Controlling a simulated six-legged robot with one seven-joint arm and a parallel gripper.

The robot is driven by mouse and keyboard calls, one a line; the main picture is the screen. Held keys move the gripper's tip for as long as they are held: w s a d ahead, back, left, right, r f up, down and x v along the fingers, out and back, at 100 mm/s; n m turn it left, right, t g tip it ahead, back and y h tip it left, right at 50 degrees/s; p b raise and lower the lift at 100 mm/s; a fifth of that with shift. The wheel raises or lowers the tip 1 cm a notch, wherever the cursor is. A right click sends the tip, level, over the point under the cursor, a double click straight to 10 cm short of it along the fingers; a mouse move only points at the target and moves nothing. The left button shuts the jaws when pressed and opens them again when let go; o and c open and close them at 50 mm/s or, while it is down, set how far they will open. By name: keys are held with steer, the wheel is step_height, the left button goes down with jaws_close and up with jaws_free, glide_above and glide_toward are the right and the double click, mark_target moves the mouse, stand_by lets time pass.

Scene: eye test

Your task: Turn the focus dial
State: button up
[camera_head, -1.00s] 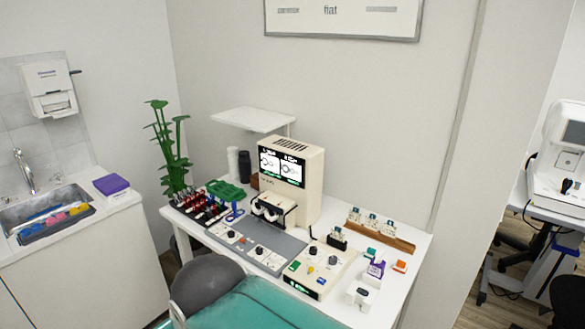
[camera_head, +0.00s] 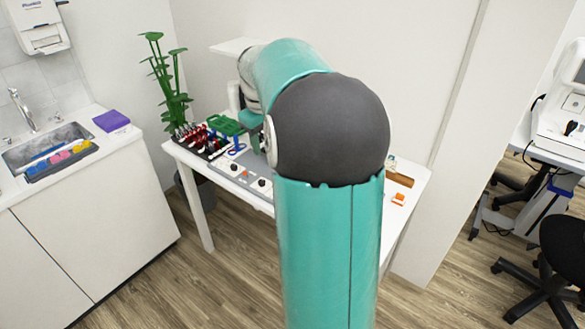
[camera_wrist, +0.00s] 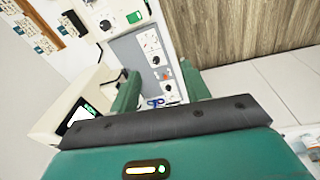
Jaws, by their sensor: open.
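The grey panel with black dials shows in the wrist view (camera_wrist: 125,48) and partly in the head view, left of my arm. One black dial (camera_wrist: 156,60) and another (camera_wrist: 167,88) sit on its white plates, with a red part between them. A cream control box (camera_wrist: 115,12) beside it carries a dark dial (camera_wrist: 105,25) and a green button. Labels are too small to read, so I cannot tell which is the focus dial. My gripper (camera_wrist: 163,75) is open and empty, its green fingers appearing either side of the panel's dials.
The cream display machine (camera_wrist: 62,112) stands close to my left finger in the wrist view. A blue item (camera_wrist: 157,102) lies near the panel's end. A green plant (camera_head: 168,85) and red-and-black racks (camera_head: 200,137) are at the table's left. An orange item (camera_head: 398,198) sits right.

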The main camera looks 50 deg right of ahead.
steer(key=s+d+f+y, duration=0.15)
steer(key=d+f, duration=0.25)
steer(key=d, duration=0.5)
steer(key=s+d+f, duration=0.2)
steer(key=d+f, duration=0.3)
steer(key=d, duration=0.3)
steer(key=shift+m+g, duration=0.3)
steer(key=shift+g, duration=0.1)
steer(key=f, duration=1.3)
steer(key=shift+s+d+f, duration=0.15)
steer(key=shift+d, duration=0.05)
steer(key=c, duration=1)
